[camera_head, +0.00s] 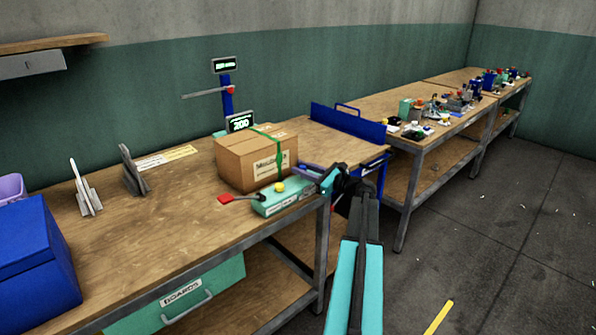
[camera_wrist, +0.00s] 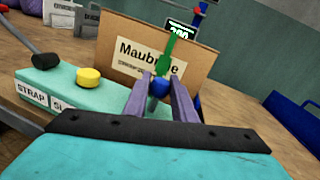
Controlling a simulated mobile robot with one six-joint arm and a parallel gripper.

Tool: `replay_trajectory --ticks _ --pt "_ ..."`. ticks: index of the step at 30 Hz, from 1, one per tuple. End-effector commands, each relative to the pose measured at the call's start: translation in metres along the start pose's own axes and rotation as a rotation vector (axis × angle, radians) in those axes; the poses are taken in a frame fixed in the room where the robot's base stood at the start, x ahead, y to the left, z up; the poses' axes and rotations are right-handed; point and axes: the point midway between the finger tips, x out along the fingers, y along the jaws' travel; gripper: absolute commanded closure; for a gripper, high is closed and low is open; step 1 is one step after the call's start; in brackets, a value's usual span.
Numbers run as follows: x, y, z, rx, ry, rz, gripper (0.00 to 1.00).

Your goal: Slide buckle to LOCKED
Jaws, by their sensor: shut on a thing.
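A cardboard box (camera_head: 240,160) with a green strap (camera_head: 277,150) around it stands on the bench. In the wrist view the box (camera_wrist: 205,70) is straight ahead, and a green strap piece (camera_wrist: 167,55) runs down its labelled face. A small blue knob (camera_wrist: 160,86) is just below that green piece. My gripper (camera_wrist: 159,93) is shut on the knob, one finger on each side. The green piece seems to join the knob, but the fingers hide the lower part. I cannot read any LOCKED mark.
A teal strap unit (camera_head: 275,203) with a yellow button (camera_head: 280,187) and a red-ended lever (camera_head: 226,198) sits before the box, close to my gripper. A blue upright panel (camera_head: 350,125) stands behind. A blue bin (camera_head: 38,255) is at the left. Open floor lies to the right.

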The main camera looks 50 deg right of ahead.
Motion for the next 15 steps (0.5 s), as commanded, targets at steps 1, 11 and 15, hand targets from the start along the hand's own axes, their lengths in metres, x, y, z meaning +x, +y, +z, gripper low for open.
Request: replay_trajectory --ticks 1,11,15 --pt "-0.001 -0.009 -0.001 0.001 0.001 -0.003 1.00" --pt "-0.007 -0.033 -0.006 0.001 0.001 -0.003 1.00" --pt "-0.008 -0.034 -0.007 0.000 0.001 -0.006 1.00"
